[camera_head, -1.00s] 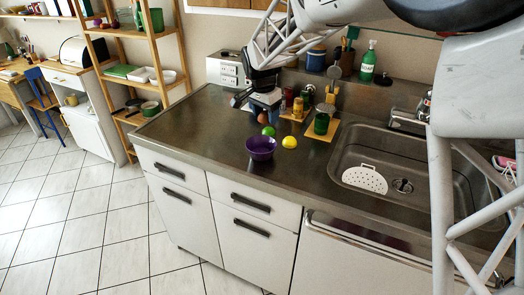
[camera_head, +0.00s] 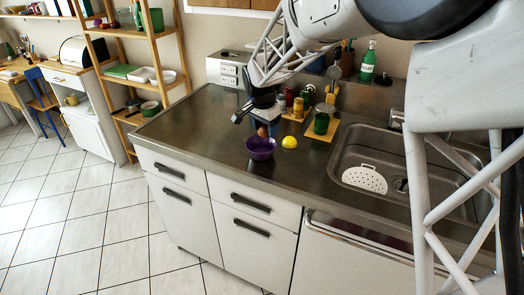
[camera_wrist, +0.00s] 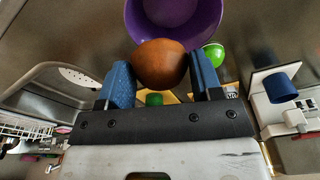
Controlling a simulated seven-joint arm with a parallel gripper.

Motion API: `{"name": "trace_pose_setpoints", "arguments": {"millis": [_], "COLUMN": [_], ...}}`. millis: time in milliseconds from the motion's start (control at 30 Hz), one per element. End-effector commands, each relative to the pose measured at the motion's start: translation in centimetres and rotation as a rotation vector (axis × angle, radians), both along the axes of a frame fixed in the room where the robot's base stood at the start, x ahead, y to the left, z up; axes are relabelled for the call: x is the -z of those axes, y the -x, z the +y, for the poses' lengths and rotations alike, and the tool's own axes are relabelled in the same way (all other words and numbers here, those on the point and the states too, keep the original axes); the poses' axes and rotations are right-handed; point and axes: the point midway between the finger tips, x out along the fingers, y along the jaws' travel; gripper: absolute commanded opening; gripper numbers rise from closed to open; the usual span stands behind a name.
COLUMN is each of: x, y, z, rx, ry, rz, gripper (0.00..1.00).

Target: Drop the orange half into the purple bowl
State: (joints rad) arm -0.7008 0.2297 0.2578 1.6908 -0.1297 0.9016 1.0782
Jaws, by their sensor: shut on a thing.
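The purple bowl (camera_head: 260,149) stands on the metal worktop near its front edge. It also shows at the top of the wrist view (camera_wrist: 206,22). My gripper (camera_head: 264,117) is just above and behind the bowl. In the wrist view its two blue fingers (camera_wrist: 162,82) are shut on the brownish orange half (camera_wrist: 160,62), rounded side facing the camera. In the head view the orange half (camera_head: 263,131) hangs below the fingers over the bowl's far rim, apart from the worktop.
A yellow lemon (camera_head: 289,142) lies right of the bowl. A green lime (camera_wrist: 213,53) lies beside the bowl in the wrist view. The sink (camera_head: 345,150) is at right; the left worktop is clear.

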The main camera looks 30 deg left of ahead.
Motion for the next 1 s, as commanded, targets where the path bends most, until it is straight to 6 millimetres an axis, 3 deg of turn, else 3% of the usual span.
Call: {"name": "trace_pose_setpoints", "arguments": {"millis": [67, 100, 267, 667, 1000], "x": [0.0, 0.0, 0.0, -0.3, -3.7], "y": [0.0, 0.0, 0.0, 0.0, 0.4], "z": [0.0, 0.0, 0.0, 0.0, 0.2], "rx": [0.0, 0.0, 0.0, 0.0, 0.0], "ry": [0.0, 0.0, 0.0, 0.0, -0.001], "rz": [0.0, 0.0, 0.0, 0.0, -0.001], "gripper": [0.33, 0.66, 0.89, 0.89, 0.89]}}
